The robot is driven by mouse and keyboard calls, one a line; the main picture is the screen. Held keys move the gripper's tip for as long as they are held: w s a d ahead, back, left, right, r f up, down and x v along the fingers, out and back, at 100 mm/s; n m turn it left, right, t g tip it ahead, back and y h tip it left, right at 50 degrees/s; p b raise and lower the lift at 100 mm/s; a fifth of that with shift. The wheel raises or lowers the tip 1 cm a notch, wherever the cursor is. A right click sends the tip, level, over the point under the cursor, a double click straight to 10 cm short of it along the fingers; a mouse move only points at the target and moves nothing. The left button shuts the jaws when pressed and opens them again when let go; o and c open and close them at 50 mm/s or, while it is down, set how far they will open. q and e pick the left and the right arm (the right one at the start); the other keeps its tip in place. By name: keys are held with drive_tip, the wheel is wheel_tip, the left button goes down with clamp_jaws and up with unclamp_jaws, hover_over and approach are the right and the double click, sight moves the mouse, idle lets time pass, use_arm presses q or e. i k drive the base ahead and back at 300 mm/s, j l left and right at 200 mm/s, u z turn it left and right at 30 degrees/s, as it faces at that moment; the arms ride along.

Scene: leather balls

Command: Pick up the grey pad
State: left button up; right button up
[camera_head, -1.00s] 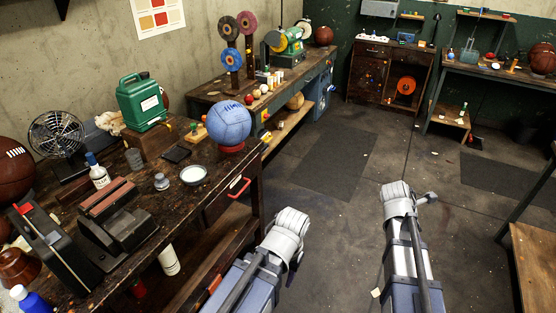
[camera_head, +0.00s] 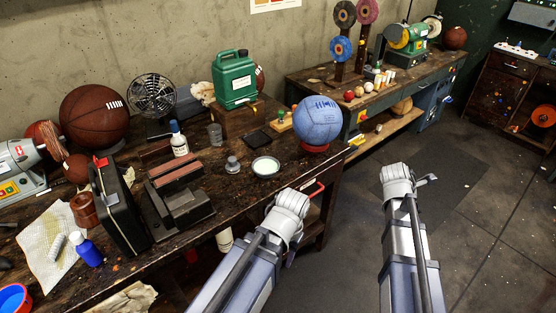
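A flat, dark grey square (camera_head: 257,140) lies on the wooden workbench (camera_head: 330,162), in front of the green canister. It may be the grey pad, but it is too small and dark to be sure. My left arm comes up at the bottom centre, near the bench's front edge, and my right arm is over the floor to its right.
A fan (camera_head: 152,95) and a brown ball (camera_head: 94,115) stand further left. The floor at right is clear.

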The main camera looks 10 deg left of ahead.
sight(233, 167)
drive_tip(key=i+l+u, duration=0.15)
drive_tip(key=u, duration=0.3)
drive_tip(key=i+l+u, duration=0.15)
drive_tip(key=u, duration=0.35)
drive_tip(key=i+l+u, duration=0.1)
drive_tip(key=l+u, duration=0.2)
drive_tip(key=u, duration=0.15)
drive_tip(key=l+u, duration=0.3)
drive_tip(key=u, duration=0.2)
drive_tip(key=l+u, duration=0.7)
drive_tip(key=l, duration=0.2)
